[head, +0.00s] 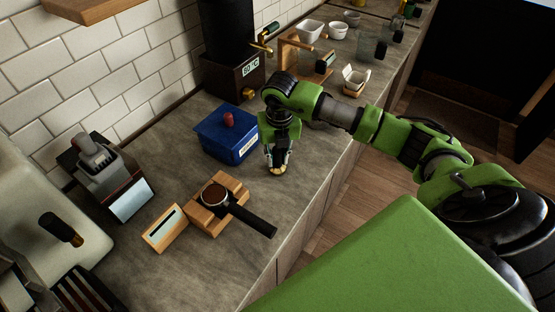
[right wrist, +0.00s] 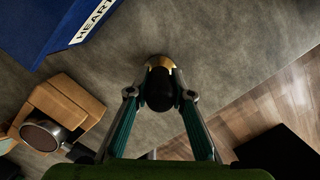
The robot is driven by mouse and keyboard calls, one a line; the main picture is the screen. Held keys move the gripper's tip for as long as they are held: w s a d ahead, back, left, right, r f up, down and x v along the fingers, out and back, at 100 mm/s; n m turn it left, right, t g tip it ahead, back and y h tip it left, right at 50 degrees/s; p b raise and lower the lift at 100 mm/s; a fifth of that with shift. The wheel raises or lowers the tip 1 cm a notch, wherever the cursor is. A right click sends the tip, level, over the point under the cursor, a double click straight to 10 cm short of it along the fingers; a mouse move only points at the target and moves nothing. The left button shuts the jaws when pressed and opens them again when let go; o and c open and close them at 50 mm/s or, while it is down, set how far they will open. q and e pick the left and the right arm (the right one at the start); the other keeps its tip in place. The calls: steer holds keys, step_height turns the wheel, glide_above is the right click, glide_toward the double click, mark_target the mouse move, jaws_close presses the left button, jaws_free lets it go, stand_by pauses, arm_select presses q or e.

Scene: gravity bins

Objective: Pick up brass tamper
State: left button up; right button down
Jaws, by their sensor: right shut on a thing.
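The brass tamper (head: 277,171) stands near the counter's front edge, its brass base showing below my right gripper (head: 277,158). In the right wrist view the tamper (right wrist: 159,63) shows a brass base and a dark handle. My right gripper (right wrist: 159,95) is shut on the tamper, a finger on each side of the handle. The base looks to be at or just above the counter; I cannot tell which. My left gripper is not in view.
A blue box (head: 226,135) with a red knob stands left of the gripper. A portafilter (head: 250,217) lies on a wooden block (head: 205,219). A small scale-like device (head: 131,200) is further left. The counter (head: 300,196) is bare around the tamper.

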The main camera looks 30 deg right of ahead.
steer(key=shift+r, duration=0.15)
steer(key=shift+w+r+b, duration=0.1)
steer(key=shift+r+b, duration=0.1)
steer(key=shift+b, duration=0.1)
step_height(320, 180, up, 2)
steer(key=shift+r+b, duration=0.1)
steer(key=shift+b, duration=0.9)
steer(key=s+a+r+b, duration=0.2)
steer(key=s+a+r, duration=0.6)
steer(key=s+r, duration=0.2)
steer(key=shift+s+a+b, duration=0.25)
steer(key=shift+s+b, duration=0.05)
steer(key=shift+s, duration=0.35)
steer(key=shift+r, duration=0.1)
